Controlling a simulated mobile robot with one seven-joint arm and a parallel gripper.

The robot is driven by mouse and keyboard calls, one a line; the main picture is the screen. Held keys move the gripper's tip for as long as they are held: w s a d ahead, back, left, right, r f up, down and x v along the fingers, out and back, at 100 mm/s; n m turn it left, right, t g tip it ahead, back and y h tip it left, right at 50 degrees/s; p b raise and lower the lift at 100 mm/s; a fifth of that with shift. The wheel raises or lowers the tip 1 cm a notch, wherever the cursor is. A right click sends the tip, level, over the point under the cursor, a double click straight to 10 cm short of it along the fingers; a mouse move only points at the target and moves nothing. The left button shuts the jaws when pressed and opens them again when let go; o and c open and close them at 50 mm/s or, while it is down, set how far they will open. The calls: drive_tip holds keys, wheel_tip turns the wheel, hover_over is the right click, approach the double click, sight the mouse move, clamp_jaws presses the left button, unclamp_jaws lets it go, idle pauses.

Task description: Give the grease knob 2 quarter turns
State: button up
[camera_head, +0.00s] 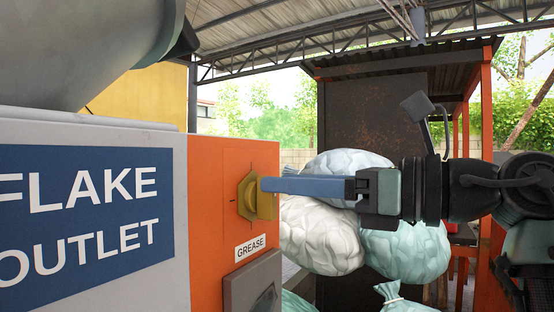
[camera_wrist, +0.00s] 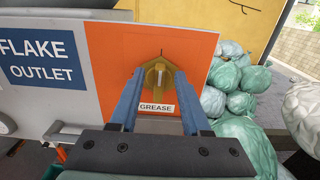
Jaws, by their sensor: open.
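The grease knob (camera_head: 247,196) is yellow and sits on the orange panel (camera_head: 222,160) above a white GREASE label (camera_head: 250,248). In the wrist view the knob (camera_wrist: 159,77) has an upright grip bar, with a short dark mark on the panel just above it. My gripper (camera_head: 264,184) reaches in from the right with its blue fingers level, their tips at the knob. In the wrist view my gripper (camera_wrist: 160,80) is open, with one finger on each side of the knob. I cannot tell whether the fingers touch it.
A grey box (camera_head: 253,287) juts out below the label. A blue FLAKE OUTLET sign (camera_head: 85,215) is on the grey machine front at left. Full white and green sacks (camera_head: 320,235) are piled behind my gripper, to the right of the machine.

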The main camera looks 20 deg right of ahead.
drive_tip(key=shift+p+x, duration=0.35)
drive_tip(key=shift+x, duration=0.8)
drive_tip(key=shift+s+d, duration=0.1)
drive_tip(key=shift+s, duration=0.05)
clamp_jaws()
